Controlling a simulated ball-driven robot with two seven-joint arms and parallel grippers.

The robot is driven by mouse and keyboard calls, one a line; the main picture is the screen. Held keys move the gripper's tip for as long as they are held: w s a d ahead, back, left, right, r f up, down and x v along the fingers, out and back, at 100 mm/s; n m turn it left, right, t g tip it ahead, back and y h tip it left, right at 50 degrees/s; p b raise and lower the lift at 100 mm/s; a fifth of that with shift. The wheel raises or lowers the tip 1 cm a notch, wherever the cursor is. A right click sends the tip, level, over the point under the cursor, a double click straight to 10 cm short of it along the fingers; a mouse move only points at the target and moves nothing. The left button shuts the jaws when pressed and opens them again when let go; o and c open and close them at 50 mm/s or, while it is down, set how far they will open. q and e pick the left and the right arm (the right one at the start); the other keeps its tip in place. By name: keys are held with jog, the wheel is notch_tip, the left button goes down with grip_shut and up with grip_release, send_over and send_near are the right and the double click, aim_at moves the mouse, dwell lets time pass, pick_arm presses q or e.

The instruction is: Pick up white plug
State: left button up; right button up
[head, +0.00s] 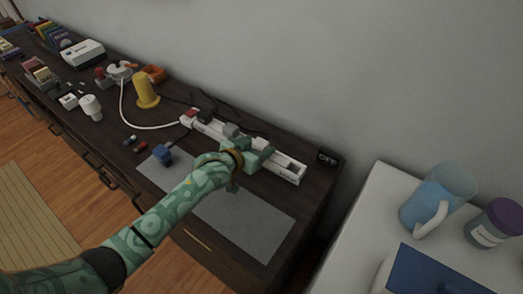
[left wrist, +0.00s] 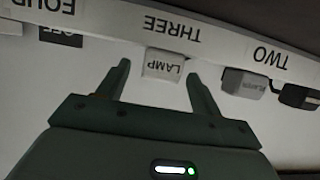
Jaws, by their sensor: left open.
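A white plug labelled LAMP (left wrist: 164,66) sits at the white power strip (left wrist: 215,40) in the left wrist view, under the label THREE. My left gripper (left wrist: 156,74) is open, with one finger on each side of the plug. I cannot tell whether the fingers touch it. In the head view the left gripper (head: 254,155) is over the strip (head: 287,170) and hides the white plug. My right gripper is not in view.
A grey plug (left wrist: 244,82) and a black plug (left wrist: 297,96) sit close by along the strip. A grey mat (head: 240,222) lies in front, with a blue object (head: 162,155) at its left. A yellow cylinder (head: 146,91) stands farther left.

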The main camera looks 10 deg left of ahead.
pick_arm(q)
jog(key=shift+w+d+f, duration=0.25)
jog(key=shift+w+f, duration=0.4)
jog(key=shift+w, duration=0.05)
jog(key=shift+w+d+b, duration=0.1)
jog(key=shift+w+b, duration=0.2)
jog(key=shift+w, duration=0.05)
jog(key=shift+s+r, duration=0.1)
jog(key=shift+r, duration=0.1)
jog(key=shift+c, duration=0.6)
jog(key=c, duration=0.9)
jog(key=shift+c, duration=0.2)
jog(key=shift+r, duration=0.1)
